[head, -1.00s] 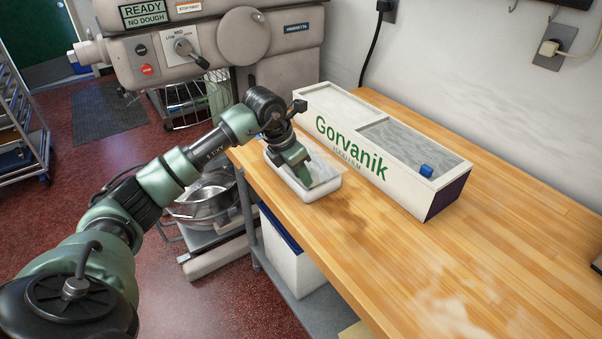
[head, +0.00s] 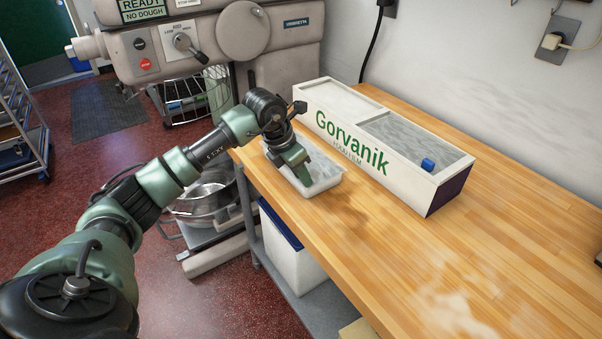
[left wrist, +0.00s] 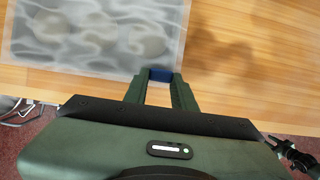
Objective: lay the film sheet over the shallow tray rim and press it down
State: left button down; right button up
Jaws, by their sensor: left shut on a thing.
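The shallow tray (head: 312,189) is pale and stands near the left edge of the wooden counter. The translucent film sheet (left wrist: 95,25) lies over it in the left wrist view, with several rounded pale lumps showing blurred beneath. My left gripper (left wrist: 162,76) is shut on a small blue piece at the film's near right corner. In the head view the left gripper (head: 305,180) points down at the tray and hides part of it. I cannot tell whether the film touches the rim all round. My right gripper is not clearly seen in either view.
The Gorvanik film box (head: 350,140), with a blue piece (head: 428,164) on top, stands behind the tray near the wall. The counter (head: 440,260) is clear to the front right. A large mixer (head: 200,50) stands at the back left.

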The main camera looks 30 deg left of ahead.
pick_arm(q)
jog(key=c, duration=1.1)
grip_release()
jog(key=shift+f, duration=0.1)
jog(key=shift+p+v, duration=2.1)
jog(key=shift+v, duration=1.9)
